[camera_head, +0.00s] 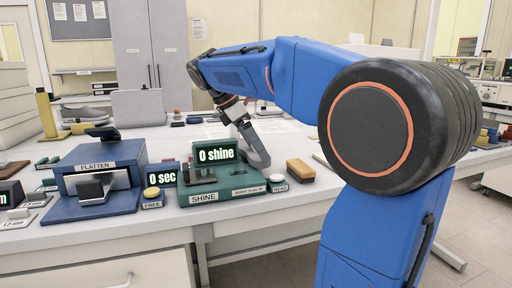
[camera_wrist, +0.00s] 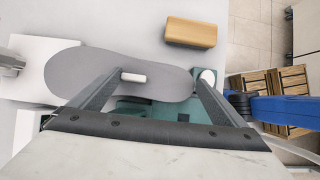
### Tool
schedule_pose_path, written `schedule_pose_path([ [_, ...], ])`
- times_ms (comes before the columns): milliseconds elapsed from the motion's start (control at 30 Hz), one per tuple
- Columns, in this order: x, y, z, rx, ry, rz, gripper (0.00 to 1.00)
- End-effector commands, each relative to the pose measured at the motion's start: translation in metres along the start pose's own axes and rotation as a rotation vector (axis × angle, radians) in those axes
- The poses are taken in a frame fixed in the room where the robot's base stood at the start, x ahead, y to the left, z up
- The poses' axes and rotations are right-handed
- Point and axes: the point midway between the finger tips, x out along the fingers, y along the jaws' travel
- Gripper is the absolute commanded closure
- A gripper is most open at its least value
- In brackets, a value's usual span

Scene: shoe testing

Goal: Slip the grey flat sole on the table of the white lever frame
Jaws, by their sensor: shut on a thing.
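The grey flat sole (camera_wrist: 80,75) stretches across the middle of the wrist view. My gripper (camera_wrist: 162,75) is shut on it, with one finger over the sole and the other by its right end. In the head view, my gripper (camera_head: 248,145) is above the green SHINE machine (camera_head: 222,188). A grey curved strip there seems to be the sole seen edge-on. The white lever frame is hard to identify. A pale box-like form (camera_head: 138,107) stands at the back of the table, partly behind other things, and I cannot tell if it is the frame.
A tan block (camera_head: 300,170) lies right of the SHINE machine and shows in the wrist view (camera_wrist: 190,32). A blue FLATTEN press (camera_head: 97,177) stands left. A yellow button (camera_head: 152,194) is between them. Wooden crates (camera_wrist: 265,90) stand on the floor. Pale sheets lie on the table behind.

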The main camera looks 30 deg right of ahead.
Motion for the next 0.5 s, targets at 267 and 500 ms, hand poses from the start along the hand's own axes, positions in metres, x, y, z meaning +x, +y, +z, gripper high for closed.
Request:
schedule_pose_path([
  [267, 0.000, 0.014, 0.000, 0.000, 0.000, 0.000, 0.30],
  [500, 0.000, 0.025, 0.000, 0.000, 0.000, 0.000, 0.30],
])
